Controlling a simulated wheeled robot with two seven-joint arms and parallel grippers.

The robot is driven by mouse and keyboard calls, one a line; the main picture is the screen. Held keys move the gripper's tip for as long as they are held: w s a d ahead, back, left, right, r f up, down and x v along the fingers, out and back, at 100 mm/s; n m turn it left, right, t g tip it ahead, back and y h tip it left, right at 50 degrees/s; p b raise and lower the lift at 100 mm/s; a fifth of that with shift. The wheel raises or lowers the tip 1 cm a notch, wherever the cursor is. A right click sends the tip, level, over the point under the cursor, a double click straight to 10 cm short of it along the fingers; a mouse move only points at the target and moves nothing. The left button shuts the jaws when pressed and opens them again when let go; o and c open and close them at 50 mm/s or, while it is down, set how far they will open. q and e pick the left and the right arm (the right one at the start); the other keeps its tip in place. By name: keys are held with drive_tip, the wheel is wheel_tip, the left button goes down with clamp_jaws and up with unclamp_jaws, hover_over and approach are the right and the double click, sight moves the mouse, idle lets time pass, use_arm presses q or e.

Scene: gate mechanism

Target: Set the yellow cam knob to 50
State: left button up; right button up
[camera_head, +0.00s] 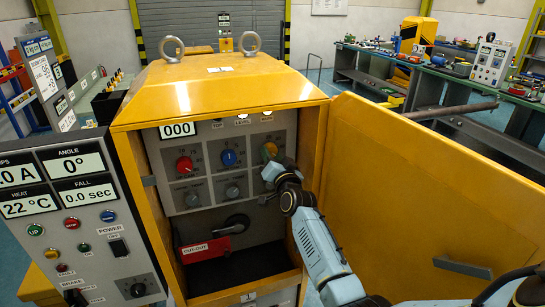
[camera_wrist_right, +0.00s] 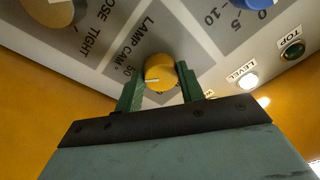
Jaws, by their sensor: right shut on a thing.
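The yellow cam knob (camera_head: 270,150) sits at the upper right of the grey panel inside the yellow cabinet, partly hidden by my right gripper (camera_head: 270,164). In the right wrist view the yellow knob (camera_wrist_right: 160,70) lies between the two green fingers of my right gripper (camera_wrist_right: 161,80), which is shut on it. A white pointer line on the knob points left in that view, toward the side of the scale with the mark 50. The printed label beside it reads LAMP CAM. My left gripper is not in view.
A red knob (camera_head: 184,164) and a blue knob (camera_head: 229,158) sit left of the yellow one, with grey knobs below. A red cut-out lever (camera_head: 206,250) is lower down. The open yellow door (camera_head: 420,190) stands close to the right of my arm. A display (camera_head: 178,130) reads 000.

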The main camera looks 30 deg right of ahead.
drive_tip(key=o, duration=1)
drive_tip(key=shift+c, duration=0.2)
drive_tip(key=b+v, duration=0.1)
drive_tip(key=v, duration=1.2)
drive_tip(key=shift+s, duration=0.2)
drive_tip(key=shift+f, duration=0.1)
